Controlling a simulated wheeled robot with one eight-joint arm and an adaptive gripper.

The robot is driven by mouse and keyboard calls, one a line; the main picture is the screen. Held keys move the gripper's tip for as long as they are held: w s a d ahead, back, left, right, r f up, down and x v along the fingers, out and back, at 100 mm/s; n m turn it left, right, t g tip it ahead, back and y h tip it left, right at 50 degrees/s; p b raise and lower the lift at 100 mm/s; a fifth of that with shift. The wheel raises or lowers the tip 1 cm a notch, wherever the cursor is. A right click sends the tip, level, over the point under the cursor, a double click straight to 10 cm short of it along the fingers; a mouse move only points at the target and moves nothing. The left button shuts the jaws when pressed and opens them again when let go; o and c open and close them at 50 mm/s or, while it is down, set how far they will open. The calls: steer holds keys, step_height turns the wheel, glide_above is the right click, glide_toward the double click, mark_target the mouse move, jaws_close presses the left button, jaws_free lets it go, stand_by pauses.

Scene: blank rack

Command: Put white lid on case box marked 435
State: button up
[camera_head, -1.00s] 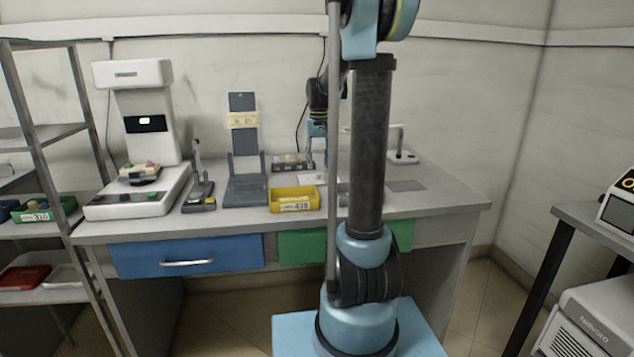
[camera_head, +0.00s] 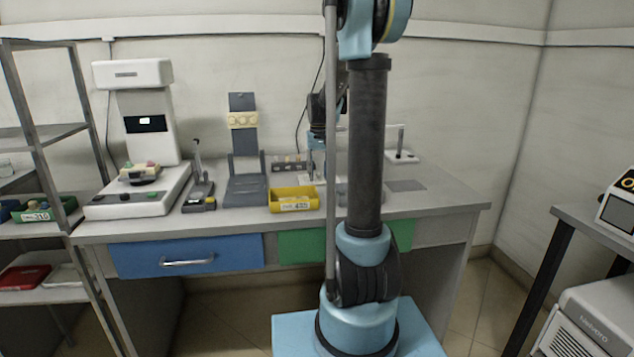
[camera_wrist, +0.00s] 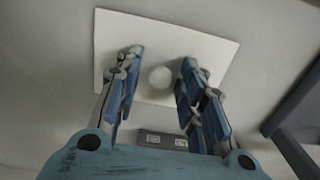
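In the wrist view, a flat white square plate with a round knob (camera_wrist: 112,25), which looks like the white lid, lies on the grey surface. My gripper (camera_wrist: 160,88) is open, with its blue fingers on both sides of the knob and gaps showing. In the head view my gripper (camera_head: 316,172) is low over the back of the bench, partly behind my arm. A yellow box (camera_head: 294,207) with a front number label stands near the bench's front; the digits are too blurred to read surely.
A dark holder (camera_head: 284,167) sits behind the yellow box. A grey stand (camera_head: 245,190), a small tool (camera_head: 199,203) and a large white instrument (camera_head: 133,203) stand left. A white-based post (camera_head: 402,157) stands right, near a flat grey plate (camera_head: 405,186) with clear bench around it.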

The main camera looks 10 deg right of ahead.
mark_target(319, 173)
steer(key=shift+f, duration=0.1)
jaws_close()
steer(key=shift+r, duration=3.55)
